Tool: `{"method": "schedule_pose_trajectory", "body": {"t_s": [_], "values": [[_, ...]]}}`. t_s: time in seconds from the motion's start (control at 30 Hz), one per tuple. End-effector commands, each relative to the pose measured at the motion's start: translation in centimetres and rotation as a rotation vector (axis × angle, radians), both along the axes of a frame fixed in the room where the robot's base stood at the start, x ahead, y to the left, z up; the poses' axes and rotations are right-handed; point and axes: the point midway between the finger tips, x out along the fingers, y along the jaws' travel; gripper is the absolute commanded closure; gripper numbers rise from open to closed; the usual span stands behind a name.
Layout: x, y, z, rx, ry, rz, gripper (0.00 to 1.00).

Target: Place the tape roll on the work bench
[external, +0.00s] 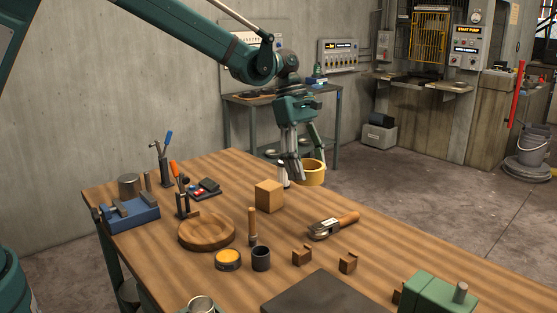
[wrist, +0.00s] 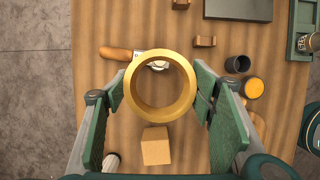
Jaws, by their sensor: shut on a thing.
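The tape roll is a yellow ring (external: 313,178). My gripper (external: 303,168) is shut on it and holds it in the air, near the bench's far edge in the external view. In the wrist view the roll (wrist: 160,114) sits between the two green finger pads of my gripper (wrist: 162,98), its hole facing the camera. The work bench (external: 400,255) is a brown wooden table below, and its top (wrist: 190,30) shows beneath the roll in the wrist view.
A wooden block (external: 268,196) stands near the roll, with a wooden-handled tool (external: 333,226) to its right. A round board (external: 206,230), yellow-topped tin (external: 228,260), dark cup (external: 261,258) and blue vise (external: 132,215) occupy the left. Some bare wood lies around the block.

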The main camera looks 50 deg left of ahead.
Motion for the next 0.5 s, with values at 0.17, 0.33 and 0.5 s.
{"method": "schedule_pose_trajectory", "body": {"t_s": [0.17,0.33,0.5], "values": [[-2.9,-5.2,0.1,-0.002,-0.001,-0.004,0.58],[-5.7,-9.7,0.0,-0.005,-0.003,-0.002,0.58],[-8.9,-14.0,0.1,-0.009,-0.003,-0.001,0.58]]}}
